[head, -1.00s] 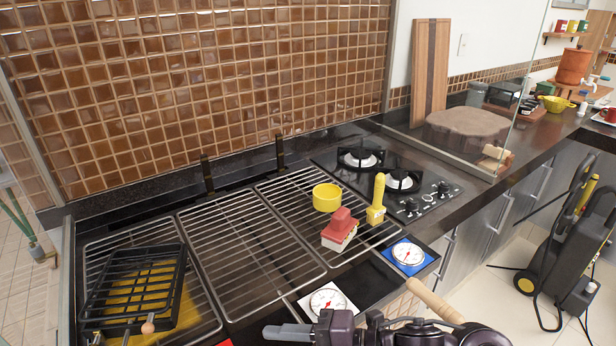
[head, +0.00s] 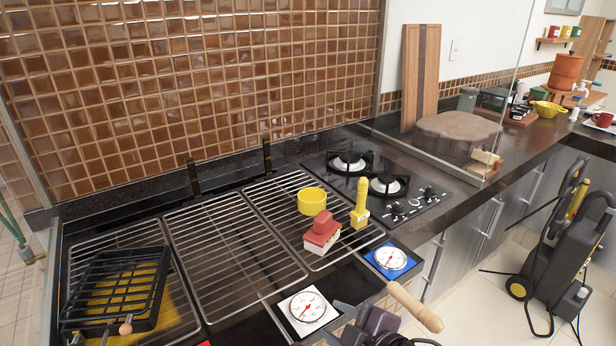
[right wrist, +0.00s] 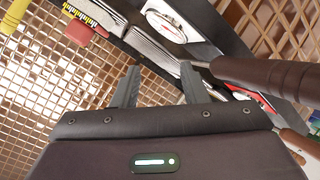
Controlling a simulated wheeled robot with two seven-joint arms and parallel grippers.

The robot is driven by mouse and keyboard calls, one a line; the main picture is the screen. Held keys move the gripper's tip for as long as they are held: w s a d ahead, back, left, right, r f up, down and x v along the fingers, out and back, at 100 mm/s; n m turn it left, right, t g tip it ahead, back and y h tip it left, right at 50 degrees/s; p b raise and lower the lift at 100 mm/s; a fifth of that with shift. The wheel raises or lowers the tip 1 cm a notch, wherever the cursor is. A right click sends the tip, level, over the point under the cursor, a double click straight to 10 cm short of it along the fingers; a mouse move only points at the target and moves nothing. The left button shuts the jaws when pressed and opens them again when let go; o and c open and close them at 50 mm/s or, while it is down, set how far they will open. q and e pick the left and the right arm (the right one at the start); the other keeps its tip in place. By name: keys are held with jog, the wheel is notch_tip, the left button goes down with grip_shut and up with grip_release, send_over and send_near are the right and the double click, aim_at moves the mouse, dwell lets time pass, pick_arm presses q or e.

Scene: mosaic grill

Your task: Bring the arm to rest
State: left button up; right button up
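My right gripper (head: 345,325) is at the bottom edge of the head view, in front of the counter's front edge, and is mostly cut off. In the right wrist view my right gripper (right wrist: 160,84) has its two dark fingers spread apart, with nothing between them. A wooden handle (head: 415,306) shows just to the right of the gripper in the head view; what it is attached to is hidden. My left gripper is not in view.
The grill grates (head: 232,240) hold a yellow ring (head: 312,201), a red-topped brush (head: 322,234), a yellow-handled tool (head: 360,205) and a black grill basket (head: 115,288). White-backed (head: 308,306) and blue-backed (head: 390,258) dials lie along the front edge. A cooktop (head: 375,188) lies beyond.

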jog(key=s+d+f+m+g+h, duration=0.7)
jog(key=s+d+f+m, duration=0.3)
jog(key=s+d+m, duration=0.35)
notch_tip(320, 180, down, 28)
jog(key=g, duration=0.1)
jog(key=s+d+f, duration=0.2)
jog(key=s+f, duration=0.8)
jog(key=s+d+f+g, duration=0.1)
jog(key=s+d+f, duration=0.1)
jog(key=s+f, duration=0.8)
jog(key=shift+s+f, duration=0.15)
jog(key=shift+s, duration=0.1)
